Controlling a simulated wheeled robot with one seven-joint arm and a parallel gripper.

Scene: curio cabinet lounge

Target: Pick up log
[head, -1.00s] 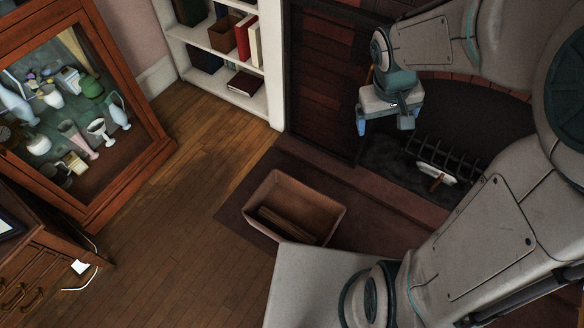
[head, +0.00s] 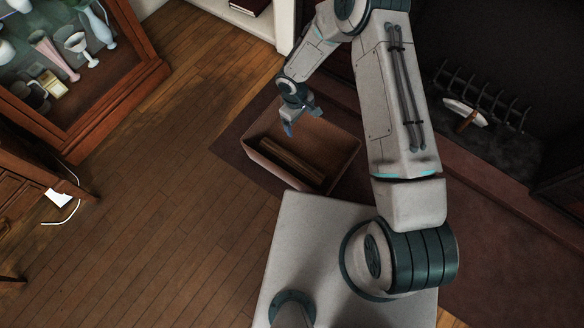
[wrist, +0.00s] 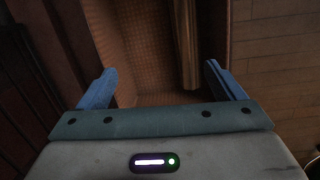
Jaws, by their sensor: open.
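A brown log (head: 292,160) lies lengthwise inside an open brown box (head: 258,165) on the floor in the head view. My gripper (head: 289,131) is over the box's upper-left part, to the upper left of the log. In the wrist view my gripper (wrist: 158,85) is open, with its two blue fingers apart and nothing between them. The log (wrist: 189,45) shows there beyond the fingers, nearer the right finger, running up and down the picture. The box's inner floor (wrist: 140,45) lies between the fingertips. Whether there is a second log is unclear.
The box stands on a dark rug (head: 236,140) beside the wooden floor (head: 160,200). A fireplace grate (head: 485,98) is at the right. A glass-fronted cabinet (head: 140,85) stands at the upper left, a white bookshelf (head: 262,22) at the top.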

